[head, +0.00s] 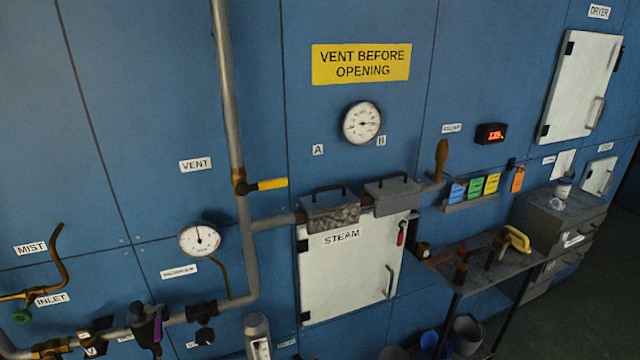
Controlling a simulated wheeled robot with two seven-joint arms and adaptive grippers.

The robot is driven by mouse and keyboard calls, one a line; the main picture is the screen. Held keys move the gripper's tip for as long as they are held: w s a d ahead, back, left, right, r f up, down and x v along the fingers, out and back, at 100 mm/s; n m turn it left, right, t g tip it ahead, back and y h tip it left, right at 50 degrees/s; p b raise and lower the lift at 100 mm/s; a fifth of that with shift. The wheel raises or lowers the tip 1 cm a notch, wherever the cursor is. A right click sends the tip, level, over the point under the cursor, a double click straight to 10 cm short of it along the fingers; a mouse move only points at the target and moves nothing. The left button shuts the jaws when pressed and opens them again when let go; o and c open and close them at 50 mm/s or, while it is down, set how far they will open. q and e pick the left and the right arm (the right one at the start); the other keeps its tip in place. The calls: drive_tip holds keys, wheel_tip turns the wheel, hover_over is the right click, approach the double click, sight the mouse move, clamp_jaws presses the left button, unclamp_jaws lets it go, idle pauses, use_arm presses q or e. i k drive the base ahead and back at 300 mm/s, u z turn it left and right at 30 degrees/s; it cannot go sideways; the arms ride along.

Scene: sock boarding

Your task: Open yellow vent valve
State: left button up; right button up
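The yellow vent valve handle (271,184) sticks out to the right from a brass valve body (239,183) on the grey vertical pipe (229,100). The handle lies roughly level, across the line of the pipe. A white VENT label (195,165) is on the blue wall to its left. Nothing touches or covers the handle. Neither of my grippers can be made out in the head view.
A round gauge (199,239) sits left of the pipe; another (361,122) is under the yellow sign (361,64). The white STEAM door (345,268) is below right of the valve. A workbench (480,268) stands at right. Wall around the handle is clear.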

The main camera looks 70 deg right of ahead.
sight(242, 189)
drive_tip(key=z, duration=2)
